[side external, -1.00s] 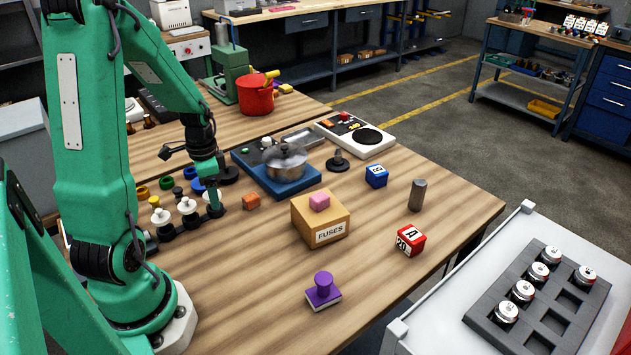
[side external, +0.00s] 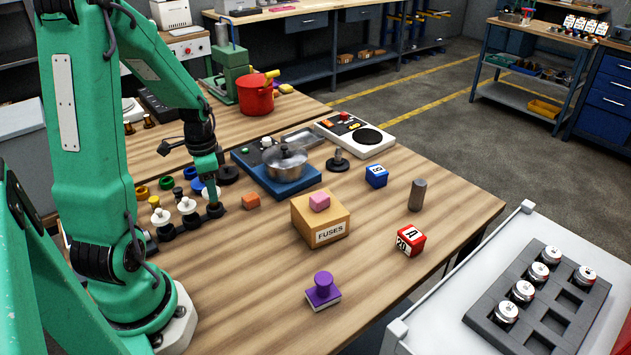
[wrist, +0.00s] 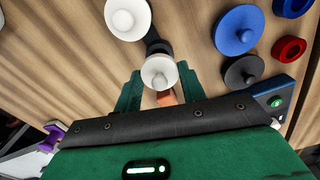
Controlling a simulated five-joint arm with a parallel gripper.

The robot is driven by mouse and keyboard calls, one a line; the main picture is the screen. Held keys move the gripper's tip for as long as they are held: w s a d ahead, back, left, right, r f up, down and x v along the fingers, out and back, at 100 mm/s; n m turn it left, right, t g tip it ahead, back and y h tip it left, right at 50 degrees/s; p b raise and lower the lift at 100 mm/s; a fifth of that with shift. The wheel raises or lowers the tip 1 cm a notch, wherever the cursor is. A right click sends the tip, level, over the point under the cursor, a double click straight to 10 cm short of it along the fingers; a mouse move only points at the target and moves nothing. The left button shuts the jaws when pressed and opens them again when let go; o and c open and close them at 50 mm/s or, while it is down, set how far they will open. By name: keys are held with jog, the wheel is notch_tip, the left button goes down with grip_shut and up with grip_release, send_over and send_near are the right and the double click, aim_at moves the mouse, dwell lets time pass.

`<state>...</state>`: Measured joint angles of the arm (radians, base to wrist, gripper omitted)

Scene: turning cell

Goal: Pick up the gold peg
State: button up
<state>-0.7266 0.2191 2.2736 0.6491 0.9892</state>
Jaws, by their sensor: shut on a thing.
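My gripper (side external: 214,203) is at the right end of a row of white-topped pegs in the side view. In the wrist view its green fingers (wrist: 160,84) stand on either side of a white-topped peg (wrist: 160,72), and the jaws are shut on it. The peg's lower part is mostly hidden. A small yellow-gold piece (side external: 154,201) shows to the left, beside the white pegs and apart from my gripper; I cannot tell for certain that it is the gold peg. No gold peg shows in the wrist view.
Another white-topped peg (wrist: 128,17), a blue one (wrist: 238,30) and a black one (wrist: 243,73) are close by. An orange block (side external: 250,201) sits right of my gripper. A fuse box (side external: 320,228) and a stove with a pot (side external: 287,163) stand farther right.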

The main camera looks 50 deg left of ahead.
jog(key=shift+r, duration=0.55)
notch_tip(320, 180, up, 2)
jog(key=shift+r, duration=0.1)
jog(key=w+d+r, duration=0.2)
jog(key=d+r, duration=0.4)
jog(key=d, duration=0.5)
jog(key=shift+d+r, duration=0.25)
jog(key=shift+r, duration=0.1)
jog(key=shift+w, duration=0.1)
